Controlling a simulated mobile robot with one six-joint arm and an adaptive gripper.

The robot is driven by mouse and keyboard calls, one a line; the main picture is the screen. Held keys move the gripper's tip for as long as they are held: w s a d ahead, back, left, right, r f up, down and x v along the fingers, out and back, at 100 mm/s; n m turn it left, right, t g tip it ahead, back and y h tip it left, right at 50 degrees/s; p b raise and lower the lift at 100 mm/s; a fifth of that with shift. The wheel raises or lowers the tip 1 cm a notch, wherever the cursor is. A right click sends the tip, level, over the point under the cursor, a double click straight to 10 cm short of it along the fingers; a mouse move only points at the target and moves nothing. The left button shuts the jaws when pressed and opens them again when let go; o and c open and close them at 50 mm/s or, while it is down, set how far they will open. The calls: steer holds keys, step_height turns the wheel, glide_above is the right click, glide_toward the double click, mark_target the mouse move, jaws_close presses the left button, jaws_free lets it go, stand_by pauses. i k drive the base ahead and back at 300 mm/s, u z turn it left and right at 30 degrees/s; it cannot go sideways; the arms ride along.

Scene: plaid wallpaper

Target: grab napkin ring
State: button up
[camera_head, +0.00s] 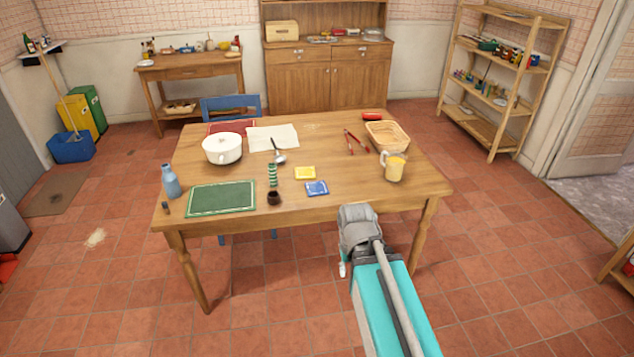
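No thing on the wooden table (335,192) is plain to me as a napkin ring. A small dark brown round piece (274,198) near the front edge could be it, standing just in front of a green-and-white striped upright item (272,175). A small brown piece (166,208) at the table's front left corner is another candidate. My teal and grey arm reaches up from the bottom right, its grey joint at the table's front edge. A small pale part, perhaps my gripper (343,269), shows below that joint; its fingers are too small to read.
A green mat (222,198), blue bottle (171,181), white pot (222,149), ladle (278,152), yellow block (305,173) and blue packet (316,188) are on the table. A yellow mug (394,169), basket (387,135) and red tongs (355,142) stand right.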

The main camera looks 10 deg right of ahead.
mark_target(272, 196)
steer(key=u, duration=0.1)
steer(key=i, duration=0.95)
steer(key=z, duration=0.05)
